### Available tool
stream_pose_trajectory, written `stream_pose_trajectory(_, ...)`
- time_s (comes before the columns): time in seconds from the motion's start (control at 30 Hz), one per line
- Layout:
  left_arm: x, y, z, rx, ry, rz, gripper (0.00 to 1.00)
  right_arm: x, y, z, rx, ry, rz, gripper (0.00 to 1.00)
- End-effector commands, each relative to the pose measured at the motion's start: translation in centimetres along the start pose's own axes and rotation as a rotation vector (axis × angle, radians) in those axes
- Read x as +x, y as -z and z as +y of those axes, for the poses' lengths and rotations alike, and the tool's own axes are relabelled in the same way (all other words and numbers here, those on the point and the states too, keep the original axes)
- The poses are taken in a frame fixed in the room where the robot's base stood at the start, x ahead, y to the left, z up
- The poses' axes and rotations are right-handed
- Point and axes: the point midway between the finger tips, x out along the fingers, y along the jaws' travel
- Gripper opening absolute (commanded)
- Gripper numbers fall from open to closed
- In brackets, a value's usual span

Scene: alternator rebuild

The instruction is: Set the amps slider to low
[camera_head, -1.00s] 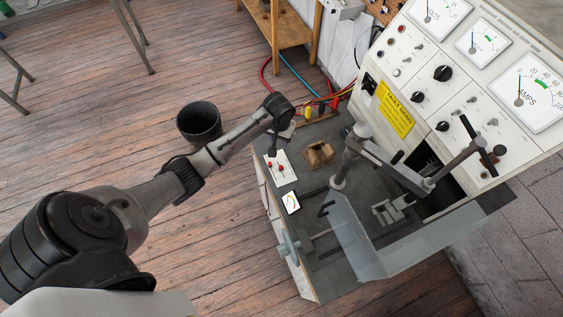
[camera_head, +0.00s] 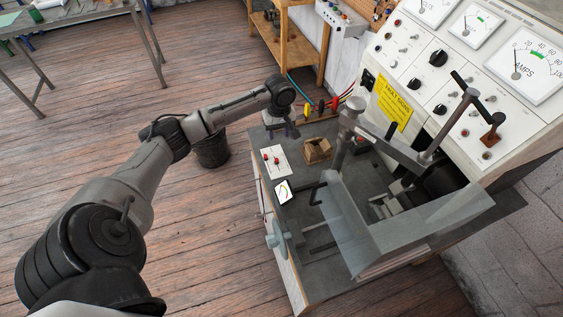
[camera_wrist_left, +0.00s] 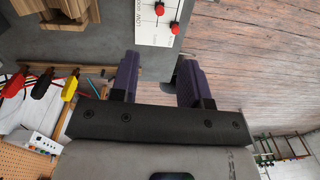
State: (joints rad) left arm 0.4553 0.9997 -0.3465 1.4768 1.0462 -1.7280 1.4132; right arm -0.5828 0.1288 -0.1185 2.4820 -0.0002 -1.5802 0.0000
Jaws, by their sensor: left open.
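A white slider panel (camera_head: 283,153) with two red knobs (camera_head: 276,161) lies on the left part of the grey bench top. My left gripper (camera_head: 284,132) hangs just behind the panel, near the bench's back left corner. In the left wrist view its two purple fingers (camera_wrist_left: 160,75) are apart with nothing between them. My right gripper is out of view.
A wooden block piece (camera_head: 316,151) and a small lit display (camera_head: 283,192) sit near the panel. A clear shield (camera_head: 350,225) and machine arms stand to the right. The gauge console (camera_head: 450,60) rises behind. Red and yellow clips (camera_head: 308,110) lie at the back edge. A dark bin (camera_head: 212,150) stands on the floor.

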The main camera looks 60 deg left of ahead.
Motion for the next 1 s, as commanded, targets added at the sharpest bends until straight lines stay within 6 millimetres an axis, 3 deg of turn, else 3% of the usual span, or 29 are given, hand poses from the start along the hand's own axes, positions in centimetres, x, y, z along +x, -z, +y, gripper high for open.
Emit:
stream_pose_trajectory(0.13,0.0,-0.1,0.0,-0.137,-0.001,-0.004,0.42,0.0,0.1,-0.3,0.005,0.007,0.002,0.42)
stream_pose_trajectory(0.37,1.3,-0.1,0.0,-0.204,0.0,-0.003,0.42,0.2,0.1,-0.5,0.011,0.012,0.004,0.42)
stream_pose_trajectory(1.0,11.9,-0.1,0.0,-0.201,0.001,-0.003,0.42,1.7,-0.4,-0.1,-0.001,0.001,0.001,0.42)
